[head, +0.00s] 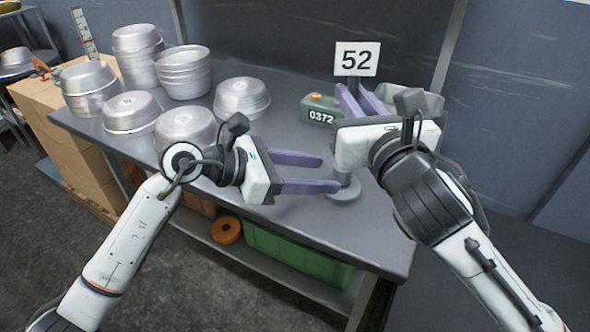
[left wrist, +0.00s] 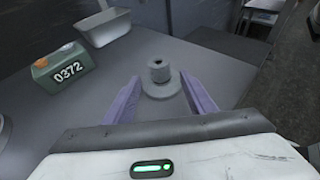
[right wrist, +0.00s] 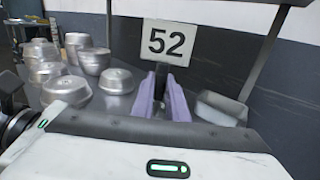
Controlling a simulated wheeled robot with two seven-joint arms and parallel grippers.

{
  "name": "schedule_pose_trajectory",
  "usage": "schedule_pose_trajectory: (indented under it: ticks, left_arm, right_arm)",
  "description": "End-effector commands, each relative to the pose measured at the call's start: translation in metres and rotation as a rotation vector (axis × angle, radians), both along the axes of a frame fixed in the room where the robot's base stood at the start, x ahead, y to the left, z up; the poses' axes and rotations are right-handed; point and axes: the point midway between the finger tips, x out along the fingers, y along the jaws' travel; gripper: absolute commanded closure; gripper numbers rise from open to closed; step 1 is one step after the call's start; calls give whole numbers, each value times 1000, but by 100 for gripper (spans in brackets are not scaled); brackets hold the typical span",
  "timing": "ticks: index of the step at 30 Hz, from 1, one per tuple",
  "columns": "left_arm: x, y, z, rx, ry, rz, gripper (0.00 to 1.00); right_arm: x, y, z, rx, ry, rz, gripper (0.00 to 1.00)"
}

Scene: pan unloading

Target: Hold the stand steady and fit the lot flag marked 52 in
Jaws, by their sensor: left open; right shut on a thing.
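The lot flag marked 52 (head: 357,59) is a white plate on a dark stem, held upright in my right gripper (head: 362,97). In the right wrist view the flag (right wrist: 168,42) rises from between the purple fingers (right wrist: 161,98), which are shut on its stem. The grey stand (head: 345,193) is a round base with a short collar on the table; in the left wrist view its collar (left wrist: 159,70) has a dark hole on top. My left gripper (head: 328,173) is open, its fingers on either side of the stand with gaps between. The flag is apart from the stand.
Several metal pans (head: 160,75) stand at the table's left. A green block marked 0372 (head: 318,113) sits behind the stand, and a grey tray (left wrist: 104,28) lies near it. The table's front edge is close to the stand. A green crate (head: 290,253) is below.

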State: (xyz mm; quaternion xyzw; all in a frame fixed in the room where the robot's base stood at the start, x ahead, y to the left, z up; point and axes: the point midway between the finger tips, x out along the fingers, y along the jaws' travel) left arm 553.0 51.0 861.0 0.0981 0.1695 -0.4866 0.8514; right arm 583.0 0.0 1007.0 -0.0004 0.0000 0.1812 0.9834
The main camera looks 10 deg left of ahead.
Motion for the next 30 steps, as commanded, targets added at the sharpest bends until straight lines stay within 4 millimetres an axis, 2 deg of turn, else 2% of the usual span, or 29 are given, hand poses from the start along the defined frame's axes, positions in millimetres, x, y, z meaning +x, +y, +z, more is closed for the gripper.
schedule_pose_trajectory:
  ticks: [3,9,15,23,30]
  left_arm:
    - [11,-20,-8,-5,2,-3,50]
    - [24,-42,-19,-3,2,0,50]
    - [29,-51,-24,-2,1,-1,50]
    - [30,-52,-24,-2,1,-1,50]
    - [29,-51,-25,-1,2,0,88]
  right_arm:
    - [0,0,0,0,0,0,100]
    - [0,0,0,0,0,0,100]
    - [0,0,0,0,-1,0,100]
    - [0,0,0,0,-1,0,100]
    - [0,0,0,0,-1,0,100]
